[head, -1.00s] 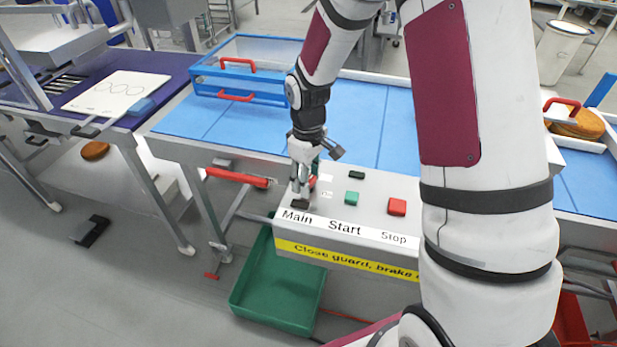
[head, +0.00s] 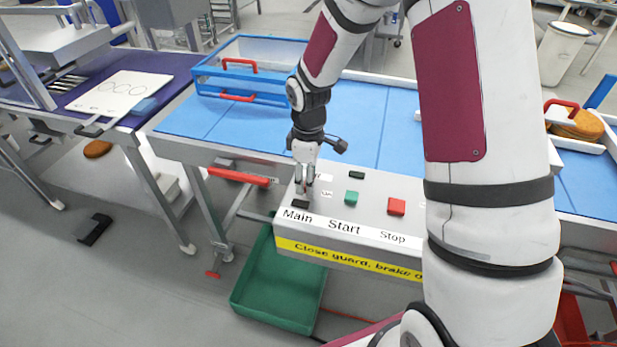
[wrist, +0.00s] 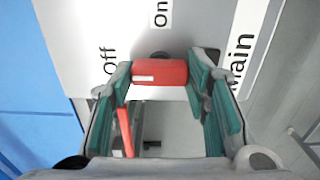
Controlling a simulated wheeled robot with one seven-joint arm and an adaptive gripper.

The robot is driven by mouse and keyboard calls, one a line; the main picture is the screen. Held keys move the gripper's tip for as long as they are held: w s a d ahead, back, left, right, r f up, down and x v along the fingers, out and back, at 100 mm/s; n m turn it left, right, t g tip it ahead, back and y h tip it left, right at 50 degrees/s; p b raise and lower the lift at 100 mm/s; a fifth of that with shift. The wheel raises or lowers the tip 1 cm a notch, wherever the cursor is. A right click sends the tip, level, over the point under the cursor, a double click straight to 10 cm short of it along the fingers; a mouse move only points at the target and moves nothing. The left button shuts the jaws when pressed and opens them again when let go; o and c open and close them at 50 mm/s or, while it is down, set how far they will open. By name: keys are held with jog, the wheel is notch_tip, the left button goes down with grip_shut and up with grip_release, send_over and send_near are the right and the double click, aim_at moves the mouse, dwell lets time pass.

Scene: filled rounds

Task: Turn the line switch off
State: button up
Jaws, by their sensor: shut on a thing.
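The line switch (wrist: 160,72) is a red lever on the grey control box (head: 370,185), at its left end above the word Main. My gripper (head: 305,182) is over that end of the box, pointing down. In the wrist view its teal pads stand on both sides of the red lever and are shut on it. An On label (wrist: 160,14) is at the top of the wrist view and an Off label (wrist: 110,60) is left of the lever. In the head view my fingers mostly hide the lever.
A green button (head: 351,197) and a red button (head: 396,206) are to the right on the box. A blue-topped table (head: 350,115) lies behind, with a blue guard frame (head: 250,70) on it. A green bin (head: 275,290) sits below the box.

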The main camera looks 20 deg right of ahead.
jog(key=o, duration=1.2)
jog(key=shift+c, duration=0.2)
notch_tip(320, 180, up, 12)
jog(key=shift+r, duration=0.1)
jog(key=s+r+m+t, duration=0.3)
jog(key=s+r+m, duration=0.3)
jog(key=s+r, duration=0.65)
jog(key=s+r+m+t, duration=0.2)
jog(key=s+r+m, duration=0.2)
jog(key=s, duration=0.6)
jog(key=shift+s+m+t, duration=0.3)
jog(key=shift+s+m, duration=0.1)
jog(key=shift+m, duration=0.1)
